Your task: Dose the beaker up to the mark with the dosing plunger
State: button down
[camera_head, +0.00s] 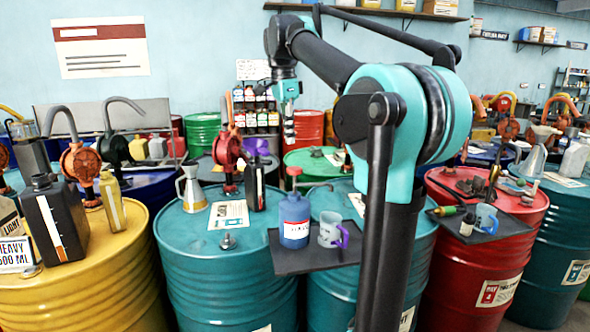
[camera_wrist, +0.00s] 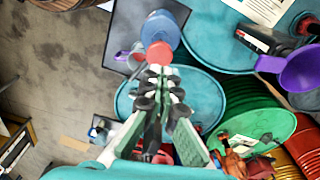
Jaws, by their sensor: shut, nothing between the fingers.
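A blue dosing bottle (camera_head: 294,228) with a red plunger top (camera_head: 294,172) and a side spout stands upright on a dark tray (camera_head: 288,262). The beaker (camera_head: 330,230), greyish and see-through with a purple handle, stands just right of it on the same tray. Its fill level and mark are too small to tell. My gripper (camera_head: 289,138) is shut and empty, well above and behind the tray in the head view. In the wrist view my fingertips (camera_wrist: 160,72) point toward the red plunger top (camera_wrist: 158,54), with the blue bottle (camera_wrist: 162,30) beyond and the beaker (camera_wrist: 135,60) to the left.
Teal drums (camera_head: 215,270) stand under and around the tray.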

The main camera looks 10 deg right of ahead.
aim_at(292, 168)
jog(key=shift+d+f, duration=0.15)
jog(key=shift+f, duration=1.55)
jog(key=shift+d+f, duration=0.15)
jog(key=shift+f, duration=1.5)
jog(key=shift+f, duration=0.1)
jog(key=shift+f, duration=1.45)
jog(key=a, duration=0.2)
jog(key=a+r, duration=0.1)
jog(key=shift+s+r, duration=0.1)
jog(key=shift+s, duration=0.15)
jog(key=shift+r, duration=0.1)
notch_tip(292, 168, up, 12)
jog(key=a, duration=0.1)
jog(key=shift+s, duration=0.1)
